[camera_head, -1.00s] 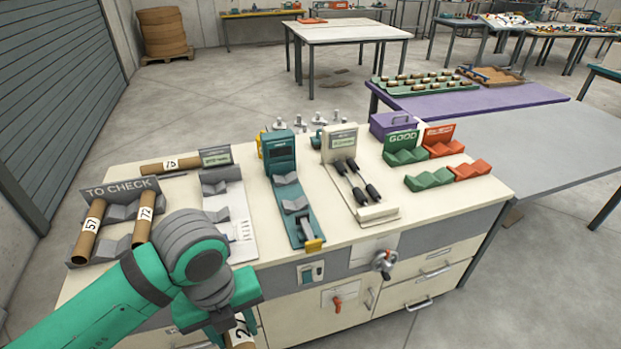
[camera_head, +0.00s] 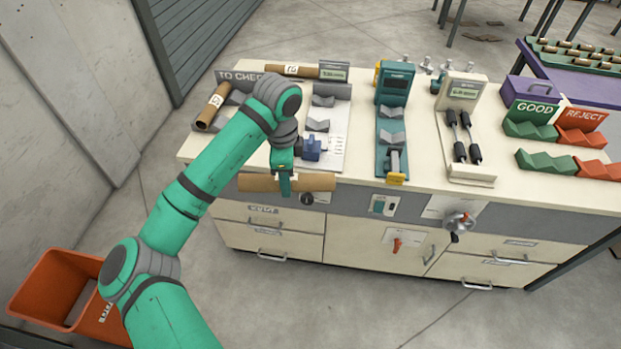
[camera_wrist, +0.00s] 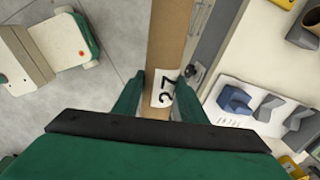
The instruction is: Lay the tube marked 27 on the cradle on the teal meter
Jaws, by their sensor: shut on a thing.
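My gripper (camera_head: 286,183) is shut on the middle of a brown cardboard tube (camera_head: 317,182). The tube lies level in front of the bench's front edge, along it. In the wrist view the tube (camera_wrist: 170,40) shows its white 27 label (camera_wrist: 164,92) between the fingers (camera_wrist: 158,95). The teal meter (camera_head: 394,86) stands to the right and behind on the bench. Its teal base carries a cradle of grey V-blocks (camera_head: 392,138), which is empty, with a yellow-ended part at the front. My gripper and the tube are apart from it.
The TO CHECK rack (camera_head: 232,78) holds a tube, partly behind my arm; tube 75 (camera_head: 305,71) lies behind. Right are a cream meter (camera_head: 460,92) with black-handled levers and GOOD (camera_head: 535,112) and REJECT (camera_head: 585,118) racks.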

